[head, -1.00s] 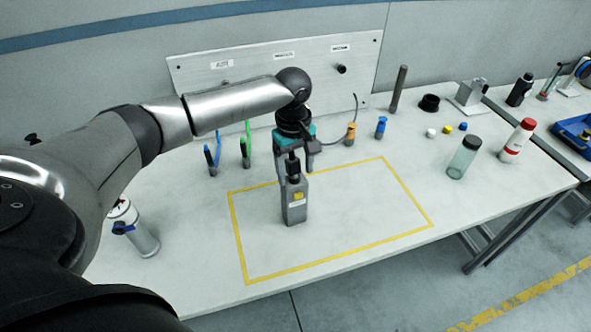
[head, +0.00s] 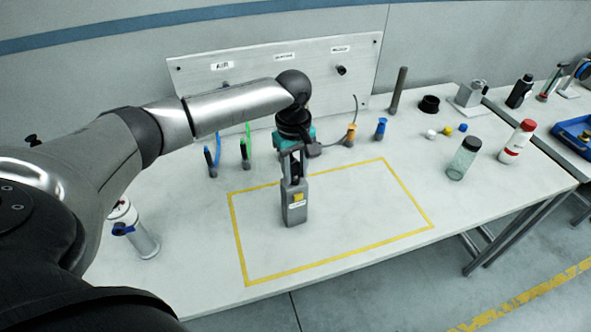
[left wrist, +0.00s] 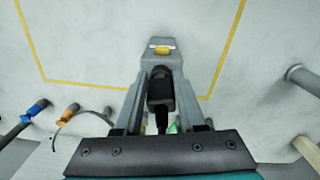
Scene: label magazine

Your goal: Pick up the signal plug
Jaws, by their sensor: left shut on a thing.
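A grey box-like unit (head: 295,212) with a yellow patch, a small white label and a black upper part stands upright inside the yellow outline. I cannot read whether its label names it the signal plug. My left gripper (head: 293,174) points down over it and is shut on its upper part. In the left wrist view the two fingers (left wrist: 161,86) close in on both sides of the black top, and the grey body (left wrist: 161,48) shows beyond them. The unit seems to rest on the table. My right gripper is not in view.
Blue (head: 209,160), green (head: 245,152) and orange (head: 350,134) plug-like pieces with cables stand behind the outline. A small blue piece (head: 381,127) is beside them. A clear jar (head: 462,160) and a red-capped bottle (head: 517,141) stand right. The outlined area's right part is free.

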